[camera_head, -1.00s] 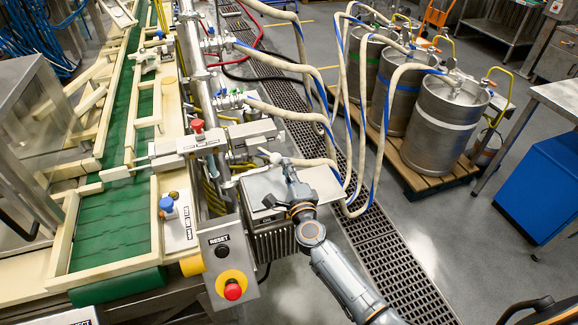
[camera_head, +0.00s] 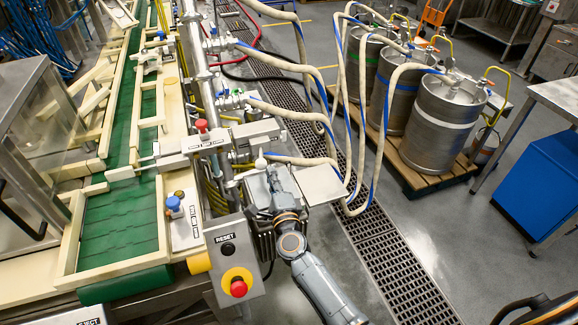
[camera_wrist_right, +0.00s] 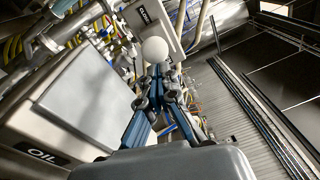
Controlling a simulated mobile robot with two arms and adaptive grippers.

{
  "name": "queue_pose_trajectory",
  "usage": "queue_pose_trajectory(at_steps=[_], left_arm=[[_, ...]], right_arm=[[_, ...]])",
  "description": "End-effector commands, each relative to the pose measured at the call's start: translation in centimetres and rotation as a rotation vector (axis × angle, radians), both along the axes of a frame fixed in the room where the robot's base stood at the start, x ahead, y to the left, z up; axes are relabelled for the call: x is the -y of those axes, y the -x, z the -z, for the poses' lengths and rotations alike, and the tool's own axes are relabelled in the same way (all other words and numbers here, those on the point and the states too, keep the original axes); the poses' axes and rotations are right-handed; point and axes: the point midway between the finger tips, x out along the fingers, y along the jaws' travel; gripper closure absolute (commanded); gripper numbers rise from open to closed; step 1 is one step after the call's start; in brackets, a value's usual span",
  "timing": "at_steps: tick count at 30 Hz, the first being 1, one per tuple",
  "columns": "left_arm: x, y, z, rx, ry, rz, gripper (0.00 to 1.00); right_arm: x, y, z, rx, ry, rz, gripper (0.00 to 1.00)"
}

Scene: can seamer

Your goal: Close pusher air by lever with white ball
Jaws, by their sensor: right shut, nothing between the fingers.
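The white ball (camera_wrist_right: 154,50) on the lever is just beyond my right gripper's fingertips (camera_wrist_right: 156,82) in the right wrist view. In the head view the ball (camera_head: 261,154) shows as a small pale spot at the right side of the machine. My right gripper (camera_head: 265,172) is right below it in that picture, with its fingers closed and empty. I cannot tell whether the fingers touch the ball. The lever's stem and pivot are mostly hidden by the gripper.
A metal box (camera_head: 318,184) with an OIL label in the wrist view sits close beside my right gripper. Beige hoses (camera_head: 300,160) run behind it. A control box with a red button (camera_head: 238,288) stands left of my arm. Kegs (camera_head: 445,112) stand on a pallet farther right.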

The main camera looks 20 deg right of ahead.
Motion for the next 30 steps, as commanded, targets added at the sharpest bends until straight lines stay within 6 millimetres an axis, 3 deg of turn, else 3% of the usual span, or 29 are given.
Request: queue_pose_trajectory(at_steps=[11,24,30], left_arm=[[-0.2,0.2,0.0,-0.003,-0.002,-0.001,0.60],[0.0,0.1,0.0,-0.001,0.000,0.000,0.60],[0.0,0.0,0.0,-0.001,0.000,0.000,0.60]], right_arm=[[-0.1,1.0,0.2,-0.001,0.000,0.001,1.00],[-0.8,9.6,0.6,-0.003,0.003,0.001,1.00],[-1.0,11.6,0.6,-0.001,0.004,0.000,1.00]])
